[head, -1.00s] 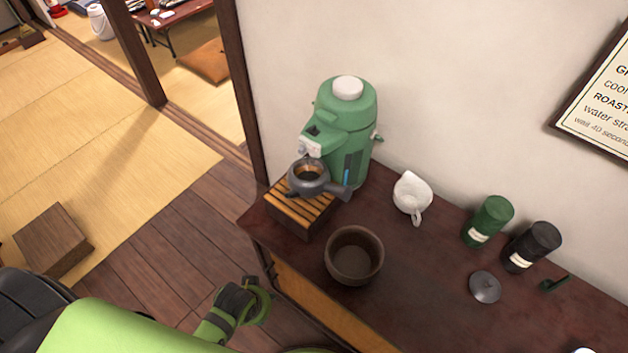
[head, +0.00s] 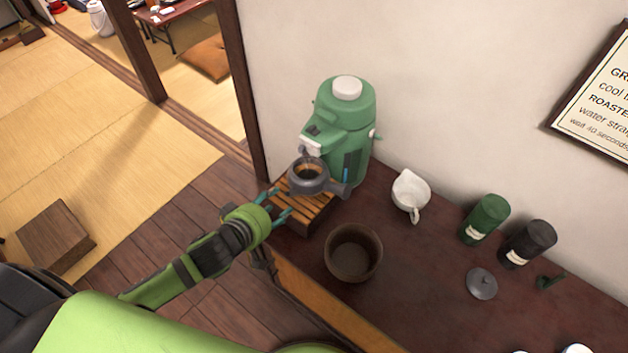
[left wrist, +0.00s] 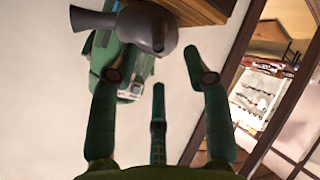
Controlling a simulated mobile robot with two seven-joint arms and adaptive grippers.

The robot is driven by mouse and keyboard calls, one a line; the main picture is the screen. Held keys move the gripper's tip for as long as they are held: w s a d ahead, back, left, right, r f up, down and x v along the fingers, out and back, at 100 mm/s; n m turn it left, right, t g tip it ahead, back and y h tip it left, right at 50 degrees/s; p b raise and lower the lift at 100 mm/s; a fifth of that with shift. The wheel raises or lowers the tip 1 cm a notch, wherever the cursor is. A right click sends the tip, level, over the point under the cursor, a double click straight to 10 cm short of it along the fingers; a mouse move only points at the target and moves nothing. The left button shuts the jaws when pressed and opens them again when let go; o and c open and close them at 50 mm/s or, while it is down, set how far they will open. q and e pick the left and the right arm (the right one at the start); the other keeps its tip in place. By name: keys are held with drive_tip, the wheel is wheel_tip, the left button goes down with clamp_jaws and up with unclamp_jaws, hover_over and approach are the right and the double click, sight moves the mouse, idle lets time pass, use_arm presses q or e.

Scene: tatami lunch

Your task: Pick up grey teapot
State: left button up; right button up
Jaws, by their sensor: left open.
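The grey teapot (head: 309,177) stands lidless on a slatted wooden stand (head: 318,213) under the spout of a green dispenser (head: 347,128). Its mouth is open and brown inside, and its side handle points right. My left gripper (head: 277,205) is open and empty at the near left edge of the stand, just short of the teapot. In the left wrist view the teapot (left wrist: 146,27) shows at the top, beyond the spread green fingers (left wrist: 158,90). My right gripper is not in view.
A brown bowl (head: 353,252) sits right of the stand's near end. A white pitcher (head: 409,193), green canister (head: 484,219), black canister (head: 528,243) and grey lid (head: 482,284) stand farther right on the dark counter (head: 420,285). A wall rises behind.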

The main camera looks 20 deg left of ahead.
sight(287, 194)
use_arm(q)
drive_tip(key=shift+p+x, duration=0.45)
drive_tip(key=shift+x, duration=0.95)
drive_tip(key=x, duration=0.3)
drive_tip(key=shift+w+d+p, duration=0.1)
drive_tip(key=shift+w+p, duration=0.05)
drive_tip(key=shift+p, duration=0.25)
drive_tip(key=shift+w+d+f, duration=0.15)
drive_tip(key=shift+w+f, duration=0.15)
drive_tip(key=shift+w, duration=0.1)
clamp_jaws()
drive_tip(key=shift+r, duration=0.1)
